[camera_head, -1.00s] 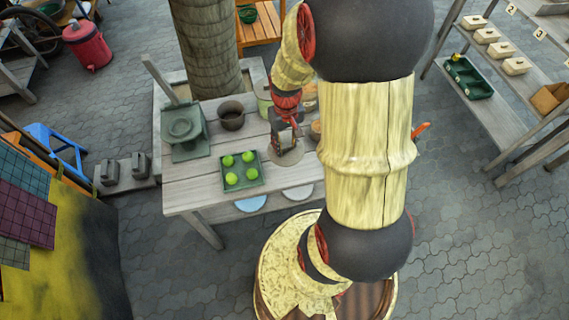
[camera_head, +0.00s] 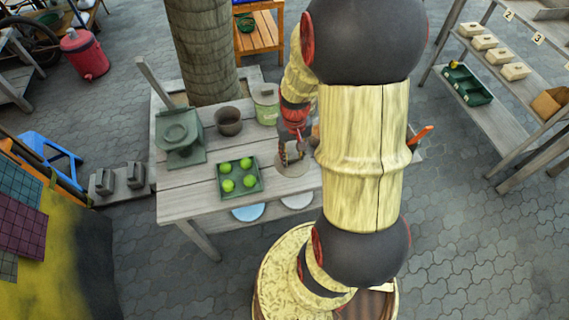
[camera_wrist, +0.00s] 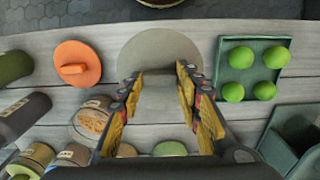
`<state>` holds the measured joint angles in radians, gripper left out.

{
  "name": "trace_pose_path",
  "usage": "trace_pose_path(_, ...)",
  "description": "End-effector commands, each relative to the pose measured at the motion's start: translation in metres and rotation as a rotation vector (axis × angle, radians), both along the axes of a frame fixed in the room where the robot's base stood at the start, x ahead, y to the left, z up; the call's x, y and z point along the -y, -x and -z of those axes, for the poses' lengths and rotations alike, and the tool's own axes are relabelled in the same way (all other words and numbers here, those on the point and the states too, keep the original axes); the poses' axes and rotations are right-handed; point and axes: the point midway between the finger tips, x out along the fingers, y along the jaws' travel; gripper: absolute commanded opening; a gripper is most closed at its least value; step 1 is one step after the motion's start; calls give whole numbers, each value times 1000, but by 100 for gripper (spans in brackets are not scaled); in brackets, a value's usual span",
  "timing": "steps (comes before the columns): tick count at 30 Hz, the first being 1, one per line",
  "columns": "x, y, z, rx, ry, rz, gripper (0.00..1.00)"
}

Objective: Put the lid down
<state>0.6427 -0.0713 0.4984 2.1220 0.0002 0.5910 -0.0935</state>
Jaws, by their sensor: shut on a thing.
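My gripper (camera_wrist: 157,78) is over the table (camera_head: 200,208). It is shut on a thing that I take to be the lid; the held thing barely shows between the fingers. The fingers stand apart in the wrist view. A flat grey round disc (camera_wrist: 160,50) lies on the table just beyond the fingertips; it also shows below my gripper in the head view (camera_head: 290,166). An orange disc with a raised grip (camera_wrist: 76,66) lies left of it in the wrist view. I cannot tell how high the held thing is.
A green tray with several green balls (camera_wrist: 283,88) is right of the grey disc. Jars (camera_wrist: 95,120) crowd the lower left of the wrist view. A brown pot (camera_head: 229,122), a labelled green pot (camera_head: 266,108) and a grey-green stand (camera_head: 180,137) are farther back on the table.

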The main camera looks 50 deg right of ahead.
Motion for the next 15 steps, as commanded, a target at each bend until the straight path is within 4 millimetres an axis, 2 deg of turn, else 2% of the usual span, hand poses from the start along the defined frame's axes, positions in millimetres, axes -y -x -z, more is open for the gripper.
trace_pose_path(1,-1,-7,14,-4,-3,-2,13)
trace_pose_path(3,-1,-15,24,-4,-3,-2,13)
trace_pose_path(15,-1,-39,50,-3,-2,-2,13)
